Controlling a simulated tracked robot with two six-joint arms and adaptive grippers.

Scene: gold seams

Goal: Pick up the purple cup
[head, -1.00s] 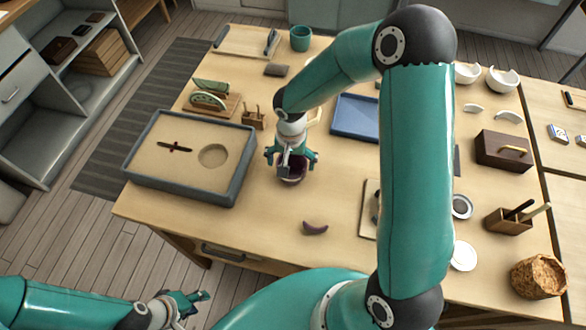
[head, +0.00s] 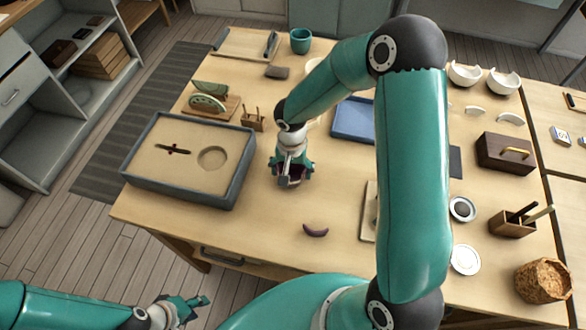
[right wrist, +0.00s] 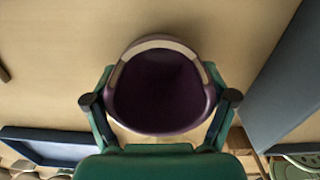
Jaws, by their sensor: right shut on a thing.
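The purple cup (right wrist: 158,92) fills the middle of the right wrist view, its dark hollow facing the camera. Part of its rim is a pale broken edge. My right gripper (right wrist: 160,100) has one finger on each side of the cup and is shut on it. In the head view the right gripper (head: 292,175) is over the table, right of the sand tray, and mostly hides the cup. A curved purple shard (head: 315,230) lies on the table nearer the front edge. My left gripper (head: 198,303) is low at the left, off the table; its fingers look apart.
The grey-rimmed sand tray (head: 232,190) stands left of the right gripper. A blue tray (head: 352,120) is behind it to the right. A wooden box (head: 505,152) and white broken bowls (head: 463,75) are at the right. Table around the shard is clear.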

